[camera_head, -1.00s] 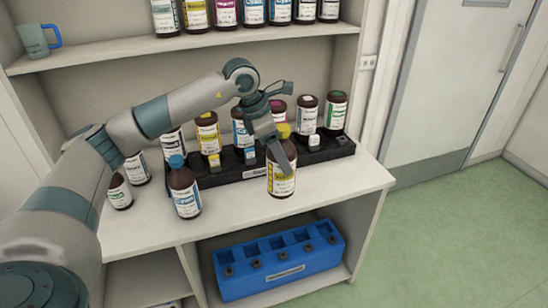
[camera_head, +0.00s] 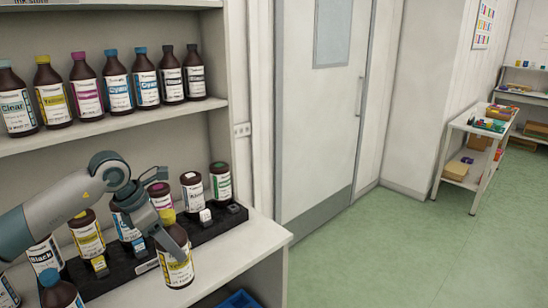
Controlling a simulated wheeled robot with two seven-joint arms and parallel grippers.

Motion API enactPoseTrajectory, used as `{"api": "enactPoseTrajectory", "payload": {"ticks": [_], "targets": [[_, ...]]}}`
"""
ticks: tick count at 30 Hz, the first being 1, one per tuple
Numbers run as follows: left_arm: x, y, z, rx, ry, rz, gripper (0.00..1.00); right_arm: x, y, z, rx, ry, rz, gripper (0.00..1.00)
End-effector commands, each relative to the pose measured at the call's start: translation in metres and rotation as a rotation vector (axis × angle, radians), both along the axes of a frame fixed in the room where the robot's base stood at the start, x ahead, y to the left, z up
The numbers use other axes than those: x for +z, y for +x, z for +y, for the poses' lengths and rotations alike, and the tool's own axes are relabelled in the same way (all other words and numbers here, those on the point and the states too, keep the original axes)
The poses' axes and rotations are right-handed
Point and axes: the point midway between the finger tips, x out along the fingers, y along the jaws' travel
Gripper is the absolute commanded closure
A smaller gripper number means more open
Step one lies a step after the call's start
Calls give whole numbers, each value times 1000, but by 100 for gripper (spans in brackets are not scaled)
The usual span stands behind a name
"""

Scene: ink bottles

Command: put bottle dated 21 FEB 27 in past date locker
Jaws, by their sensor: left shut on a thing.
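My left gripper (camera_head: 172,238) is shut on a brown bottle with a yellow cap and yellow label (camera_head: 179,270), near the front edge of the counter. The bottle looks upright; I cannot tell whether its base touches the counter. Its date is too small to read. A blue-capped bottle (camera_head: 60,293) stands at the bottom left, partly cut off. My right gripper is out of view. No locker marked for past dates can be made out.
A black rack (camera_head: 205,230) with several bottles stands behind the held one. A shelf (camera_head: 160,112) above holds more bottles. A blue crate (camera_head: 238,300) shows below the counter. Open green floor (camera_head: 370,250) lies right, with a door (camera_head: 318,110) and a white trolley (camera_head: 470,130) beyond.

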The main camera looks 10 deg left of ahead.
Motion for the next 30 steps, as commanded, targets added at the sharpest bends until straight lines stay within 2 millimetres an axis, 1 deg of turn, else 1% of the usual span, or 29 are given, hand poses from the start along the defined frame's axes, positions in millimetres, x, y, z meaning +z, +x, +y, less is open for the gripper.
{"api": "enactPoseTrajectory", "payload": {"ticks": [5, 11, 23, 30], "targets": [[-4, -7, -9, -90, -1, -2, 75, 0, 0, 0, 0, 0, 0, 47], [-16, -24, -27, -310, -2, 0, 75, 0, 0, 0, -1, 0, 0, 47], [-41, -78, -72, -983, -4, 0, 75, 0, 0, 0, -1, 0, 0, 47], [-53, -116, -94, -1448, -2, -1, 75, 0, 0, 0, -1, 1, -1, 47]]}}
